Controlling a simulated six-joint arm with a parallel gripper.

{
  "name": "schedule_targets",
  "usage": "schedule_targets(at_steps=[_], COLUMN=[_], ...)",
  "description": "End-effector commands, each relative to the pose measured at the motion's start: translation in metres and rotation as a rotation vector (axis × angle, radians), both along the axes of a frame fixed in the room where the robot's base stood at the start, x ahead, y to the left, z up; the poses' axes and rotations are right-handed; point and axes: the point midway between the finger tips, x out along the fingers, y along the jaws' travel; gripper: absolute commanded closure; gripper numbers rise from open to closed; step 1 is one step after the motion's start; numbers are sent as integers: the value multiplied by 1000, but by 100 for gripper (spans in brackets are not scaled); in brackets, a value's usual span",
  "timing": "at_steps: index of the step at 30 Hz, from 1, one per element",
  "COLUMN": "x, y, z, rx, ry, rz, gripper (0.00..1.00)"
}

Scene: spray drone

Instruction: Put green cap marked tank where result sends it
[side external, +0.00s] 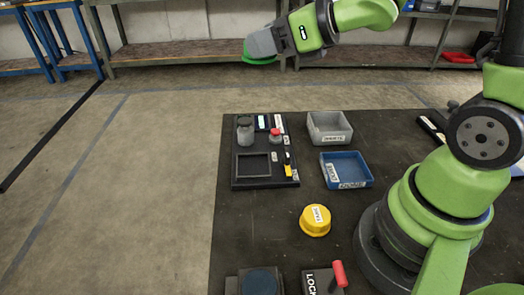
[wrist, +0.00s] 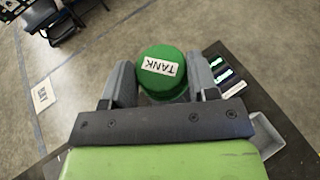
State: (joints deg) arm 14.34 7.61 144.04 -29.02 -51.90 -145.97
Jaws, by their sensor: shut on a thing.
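My gripper (side external: 262,43) is raised high above the floor beyond the table's far edge, shut on the green cap (side external: 259,60). In the wrist view, the cap (wrist: 162,68) sits between the two fingers of my gripper (wrist: 163,80), with its white label reading TANK. A blue tray (side external: 347,170) and a grey bin (side external: 329,128) stand on the dark table, each with a white label too small to read surely. Lit displays (wrist: 222,72) show in the wrist view; their text is not readable.
A black board (side external: 242,184) holds a grey jar (side external: 245,131), a red-topped piece (side external: 276,136) and a square frame. A yellow labelled cap (side external: 315,221) sits nearer. A red-handled LOCK block (side external: 339,274) and a dark blue pad (side external: 261,283) are at the front.

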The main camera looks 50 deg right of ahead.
Motion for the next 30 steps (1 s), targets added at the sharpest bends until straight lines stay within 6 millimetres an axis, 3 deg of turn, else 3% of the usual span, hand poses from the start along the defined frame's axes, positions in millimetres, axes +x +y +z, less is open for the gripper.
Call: schedule_targets(at_steps=[5,11,21,30], x=[5,23,40,20], y=[5,19,35,32], z=[-4,-22,-82,-136], rx=[3,2,-8,-8], ry=[3,7,10,3], rz=[-12,-99,-360,-615], gripper=[74,74,74,74])
